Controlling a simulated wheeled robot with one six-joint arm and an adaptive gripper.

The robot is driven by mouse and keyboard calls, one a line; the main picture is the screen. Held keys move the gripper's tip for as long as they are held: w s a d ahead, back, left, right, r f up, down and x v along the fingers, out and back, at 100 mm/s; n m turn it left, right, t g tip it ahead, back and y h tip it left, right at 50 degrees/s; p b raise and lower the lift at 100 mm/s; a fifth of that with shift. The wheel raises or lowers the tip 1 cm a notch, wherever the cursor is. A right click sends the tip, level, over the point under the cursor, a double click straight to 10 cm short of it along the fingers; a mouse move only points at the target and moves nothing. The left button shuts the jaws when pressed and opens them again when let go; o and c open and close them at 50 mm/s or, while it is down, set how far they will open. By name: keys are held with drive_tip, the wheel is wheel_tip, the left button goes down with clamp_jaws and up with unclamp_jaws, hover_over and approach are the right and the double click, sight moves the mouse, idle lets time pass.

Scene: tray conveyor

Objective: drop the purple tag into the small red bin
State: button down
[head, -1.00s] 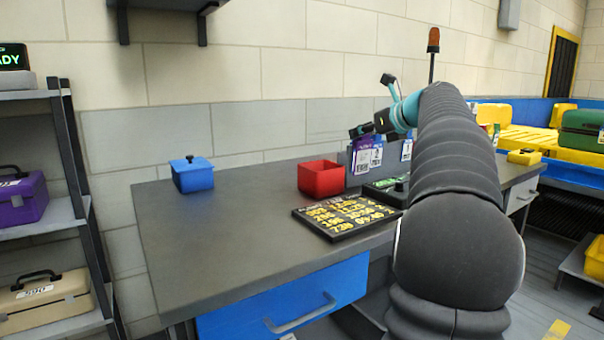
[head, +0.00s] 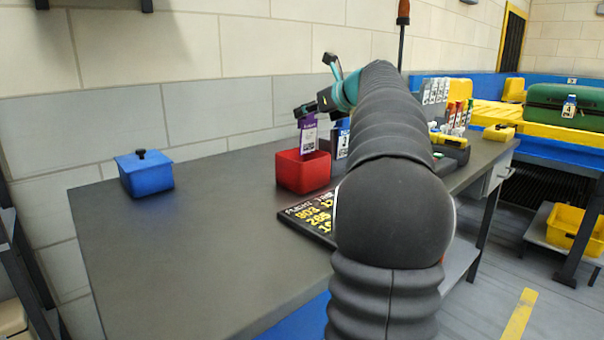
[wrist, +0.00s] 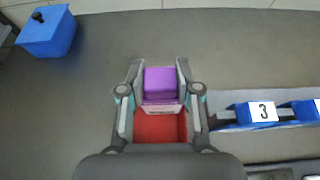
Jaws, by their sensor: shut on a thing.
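In the wrist view the purple tag (wrist: 160,84) sits between the two fingers of my gripper (wrist: 160,72). The small red bin (head: 303,171) stands open on the grey table, and the tag hangs over it in the head view. In the wrist view the inside of the red bin (wrist: 160,127) shows below the tag, partly covered by my gripper.
A blue lidded box (head: 146,176) stands at the left of the table (head: 190,235). A black board with yellow lettering (head: 312,214) lies in front of the bin. A blue tag marked 3 (wrist: 257,112) is on a rack to the right. The table between box and bin is clear.

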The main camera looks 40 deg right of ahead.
sight(310, 127)
drive_tip(key=shift+f+b, duration=2.25)
drive_tip(key=shift+b, duration=0.3)
drive_tip(key=c, duration=0.7)
unclamp_jaws()
drive_tip(key=shift+s, duration=0.15)
drive_tip(key=v, duration=1.2)
drive_tip(key=shift+a, duration=0.1)
